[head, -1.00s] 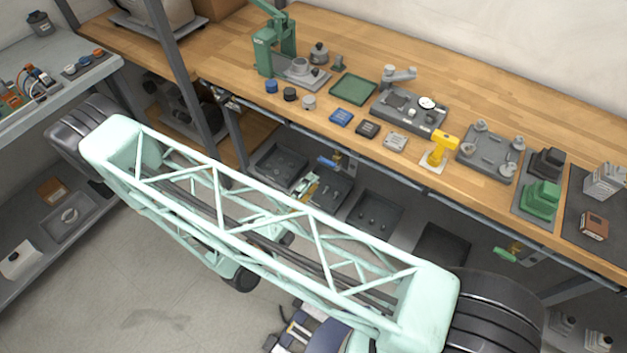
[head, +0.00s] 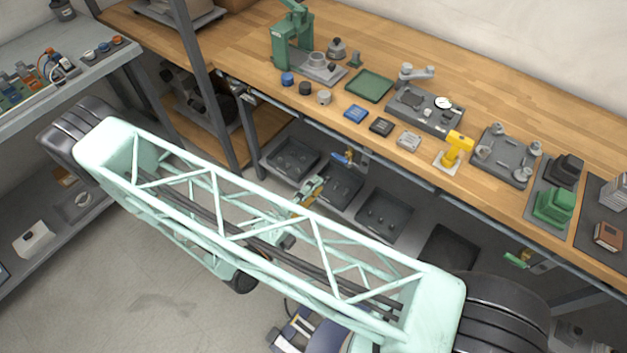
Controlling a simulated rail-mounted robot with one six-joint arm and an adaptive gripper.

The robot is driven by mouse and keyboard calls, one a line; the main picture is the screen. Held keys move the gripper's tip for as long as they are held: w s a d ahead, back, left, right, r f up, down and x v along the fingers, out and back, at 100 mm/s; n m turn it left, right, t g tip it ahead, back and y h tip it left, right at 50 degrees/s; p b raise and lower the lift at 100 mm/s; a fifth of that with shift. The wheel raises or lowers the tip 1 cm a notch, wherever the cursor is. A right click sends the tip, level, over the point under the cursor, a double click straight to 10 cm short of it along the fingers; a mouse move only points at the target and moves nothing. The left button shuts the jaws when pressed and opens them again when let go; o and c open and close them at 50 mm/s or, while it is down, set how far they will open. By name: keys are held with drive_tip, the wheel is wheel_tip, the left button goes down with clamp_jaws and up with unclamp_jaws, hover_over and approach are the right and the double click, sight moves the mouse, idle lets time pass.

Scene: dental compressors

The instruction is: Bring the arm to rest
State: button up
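My arm's pale mint lattice link (head: 270,235) crosses the head view from left to lower right, with dark joints at both ends. What looks like my gripper (head: 308,190) shows small behind the link, in front of the trays under the bench. Its fingers are too small and partly covered to tell open from shut. I cannot see anything held in it. Part of the arm behind the lattice is hidden.
A wooden bench (head: 480,80) carries a green press (head: 291,40), a yellow part (head: 455,150) and several fixtures. Dark trays (head: 385,213) sit beneath it. A grey shelf unit (head: 85,70) stands left, close to the arm's left joint. Open floor (head: 160,290) lies lower left.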

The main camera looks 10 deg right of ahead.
idle(0.3)
drive_tip(key=s+d+r+m+g, duration=0.2)
drive_tip(key=d+r+m+g, duration=0.2)
drive_tip(key=r+m, duration=0.4)
drive_tip(key=s+d+r+m+g+h, duration=0.1)
drive_tip(key=d+r+m+g, duration=0.3)
drive_tip(key=r, duration=0.6)
drive_tip(key=s+d+r+m+g, duration=0.2)
drive_tip(key=d+r+m+g, duration=0.15)
drive_tip(key=r+m, duration=0.5)
drive_tip(key=s+r+m+t+y, duration=0.1)
drive_tip(key=s+r+m+y, duration=0.6)
drive_tip(key=s+r+m, duration=0.3)
drive_tip(key=s+r+m+t+y, duration=0.2)
drive_tip(key=s+r+m+y, duration=0.5)
drive_tip(key=s+r+m, duration=0.3)
drive_tip(key=shift+s+a+r+m, duration=0.35)
drive_tip(key=shift+r+m, duration=1.8)
drive_tip(key=shift+r, duration=1.35)
